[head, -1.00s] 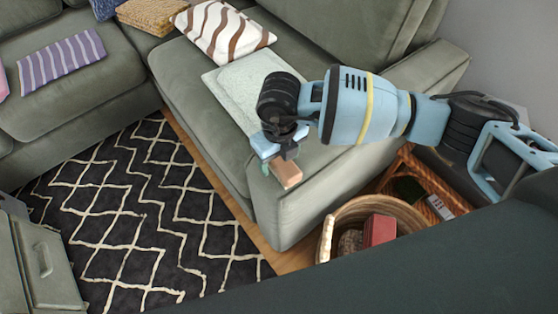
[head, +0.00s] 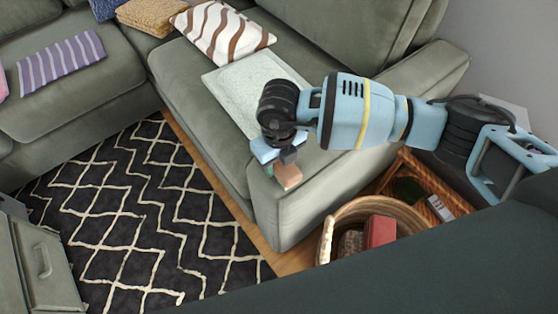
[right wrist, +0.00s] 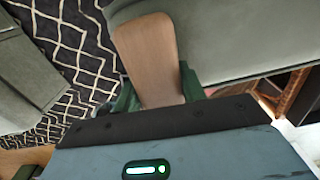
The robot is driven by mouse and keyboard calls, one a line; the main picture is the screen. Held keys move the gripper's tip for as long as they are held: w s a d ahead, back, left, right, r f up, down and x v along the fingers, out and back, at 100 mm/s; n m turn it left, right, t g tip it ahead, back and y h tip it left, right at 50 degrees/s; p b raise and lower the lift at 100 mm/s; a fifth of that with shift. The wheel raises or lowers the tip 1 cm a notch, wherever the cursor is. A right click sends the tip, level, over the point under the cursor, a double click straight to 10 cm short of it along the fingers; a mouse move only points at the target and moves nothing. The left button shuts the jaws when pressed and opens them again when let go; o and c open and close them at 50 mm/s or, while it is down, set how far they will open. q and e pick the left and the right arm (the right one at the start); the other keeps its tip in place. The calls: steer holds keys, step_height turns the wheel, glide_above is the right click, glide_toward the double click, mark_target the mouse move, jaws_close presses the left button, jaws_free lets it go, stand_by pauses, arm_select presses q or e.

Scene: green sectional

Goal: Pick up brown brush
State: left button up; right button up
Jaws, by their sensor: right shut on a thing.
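The brown brush (head: 288,176) shows as a small light-brown block at the tip of my right gripper (head: 276,165) in the head view, above the front corner of the green sofa. In the right wrist view its flat wooden face (right wrist: 150,60) stands between the two green fingers of my right gripper (right wrist: 157,92). The fingers are shut on it. The gripper hides the rest of the brush. My left gripper is in neither view.
The green sofa (head: 215,115) lies under and behind the gripper, with a pale folded blanket (head: 235,85) and a striped cushion (head: 222,33). A wicker basket (head: 338,222) with a red item stands at lower right. A black patterned rug (head: 130,220) lies clear at left.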

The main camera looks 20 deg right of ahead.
steer(key=shift+r, duration=0.1)
steer(key=shift+r, duration=0.55)
step_height(320, 180, up, 2)
steer(key=shift+r, duration=0.15)
steer(key=s+a, duration=0.4)
steer(key=s, duration=0.3)
steer(key=s+a+r, duration=0.1)
steer(key=s+a, duration=0.2)
steer(key=s, duration=0.4)
steer(key=shift+a+r+p, duration=0.2)
steer(key=shift+a+p, duration=0.15)
steer(key=shift+p, duration=0.1)
